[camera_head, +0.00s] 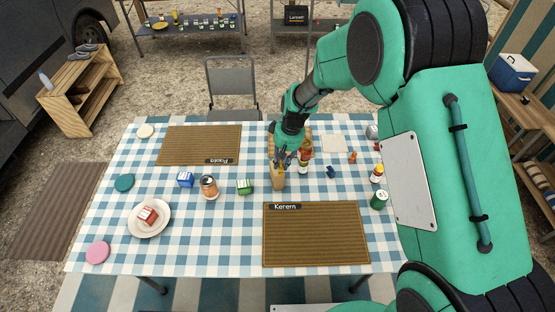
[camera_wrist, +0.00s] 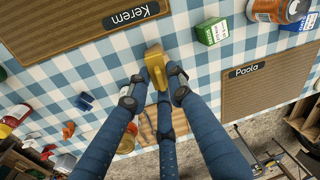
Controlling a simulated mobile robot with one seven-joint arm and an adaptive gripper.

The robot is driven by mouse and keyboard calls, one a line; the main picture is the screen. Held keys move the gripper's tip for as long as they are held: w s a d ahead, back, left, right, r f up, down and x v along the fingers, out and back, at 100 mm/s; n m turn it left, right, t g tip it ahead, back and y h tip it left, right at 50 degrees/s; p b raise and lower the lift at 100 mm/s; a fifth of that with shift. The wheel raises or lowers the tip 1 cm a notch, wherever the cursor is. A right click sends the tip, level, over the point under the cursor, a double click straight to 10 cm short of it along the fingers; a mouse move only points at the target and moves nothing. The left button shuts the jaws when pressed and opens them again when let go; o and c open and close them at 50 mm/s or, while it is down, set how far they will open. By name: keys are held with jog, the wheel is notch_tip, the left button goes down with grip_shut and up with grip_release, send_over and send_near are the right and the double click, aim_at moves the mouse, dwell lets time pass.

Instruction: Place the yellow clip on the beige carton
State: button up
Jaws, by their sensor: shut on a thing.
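My gripper (camera_head: 283,160) points down at the carton's top. In the wrist view my fingertips (camera_wrist: 155,82) are closed around a yellow-tan shape, where the yellow clip (camera_wrist: 157,68) is held. The clip lines up with the carton behind it, and the two are hard to tell apart by colour. The clip is hidden by the fingers in the head view. I cannot tell whether the clip touches the carton.
A green carton (camera_head: 245,187), a can (camera_head: 209,188) and a blue box (camera_head: 185,180) stand to the left. The Kerem mat (camera_head: 316,235) is bare.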

jog(key=shift+w+a+f, duration=0.1)
jog(key=shift+w+a, duration=0.15)
jog(key=shift+w, duration=0.65)
jog(key=shift+w+a+f, duration=0.1)
jog(key=shift+w+a, duration=0.15)
jog(key=shift+w, duration=0.6)
jog(key=shift+w+a+f, duration=0.1)
jog(key=shift+w+a, duration=0.15)
jog(key=shift+w, duration=0.65)
jog(key=shift+r, duration=0.1)
jog(key=shift+f+b, duration=0.75)
jog(key=shift+f, duration=1.05)
jog(key=shift+f, duration=0.1)
jog(key=o, duration=0.8)
jog(key=shift+o, duration=0.2)
notch_tip(320, 180, up, 12)
jog(key=d+p, duration=0.2)
jog(key=shift+s, duration=0.2)
